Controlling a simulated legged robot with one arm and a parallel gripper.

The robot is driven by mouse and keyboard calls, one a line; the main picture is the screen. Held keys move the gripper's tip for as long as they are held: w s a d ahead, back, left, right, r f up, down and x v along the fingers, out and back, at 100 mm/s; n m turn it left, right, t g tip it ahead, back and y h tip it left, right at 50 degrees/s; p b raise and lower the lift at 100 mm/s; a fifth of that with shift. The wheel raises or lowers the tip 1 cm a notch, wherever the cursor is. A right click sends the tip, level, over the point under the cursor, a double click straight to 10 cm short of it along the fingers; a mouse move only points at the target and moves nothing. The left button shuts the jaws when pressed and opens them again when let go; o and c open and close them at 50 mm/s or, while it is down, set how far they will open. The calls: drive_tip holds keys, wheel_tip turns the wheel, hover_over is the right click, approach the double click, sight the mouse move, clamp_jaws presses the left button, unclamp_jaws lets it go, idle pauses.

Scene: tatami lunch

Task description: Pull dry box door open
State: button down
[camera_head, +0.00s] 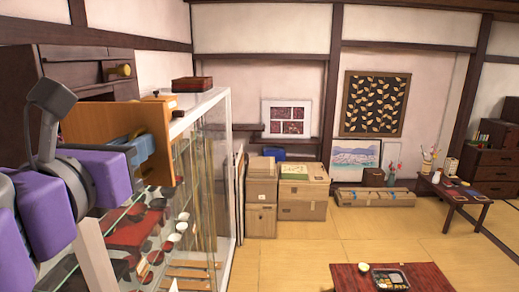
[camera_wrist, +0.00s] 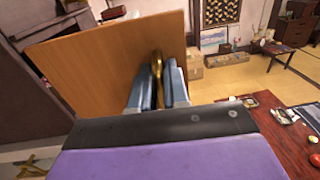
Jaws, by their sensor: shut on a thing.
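The dry box door is a flat orange-brown wooden panel (camera_head: 100,122) at the left of the head view, standing out in front of a dark wooden cabinet (camera_head: 25,75). The panel also fills the upper left of the wrist view (camera_wrist: 100,55). A slim brass handle (camera_wrist: 157,68) sits at its right side. My gripper (camera_head: 140,150) is at the panel's lower right. In the wrist view its two blue-grey fingers (camera_wrist: 155,88) are shut on the handle, one on each side. The box's interior is mostly hidden behind the panel and my arm.
A glass display case (camera_head: 205,150) with bowls stands just right of the panel, a red-brown box (camera_head: 192,84) on top. Cardboard boxes (camera_head: 303,190) are by the back wall. A low red table (camera_head: 440,282) is at front right. Open tatami floor (camera_head: 350,235) lies between.

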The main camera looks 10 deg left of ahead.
drive_tip(key=shift+s+r, duration=0.35)
drive_tip(key=c, duration=1.2)
unclamp_jaws()
drive_tip(key=shift+s+a+f, duration=0.1)
drive_tip(key=shift+a, duration=0.05)
drive_tip(key=shift+f, duration=0.1)
drive_tip(key=shift+w+f+b, duration=0.1)
drive_tip(key=shift+w+b, duration=0.1)
drive_tip(key=shift+b, duration=0.1)
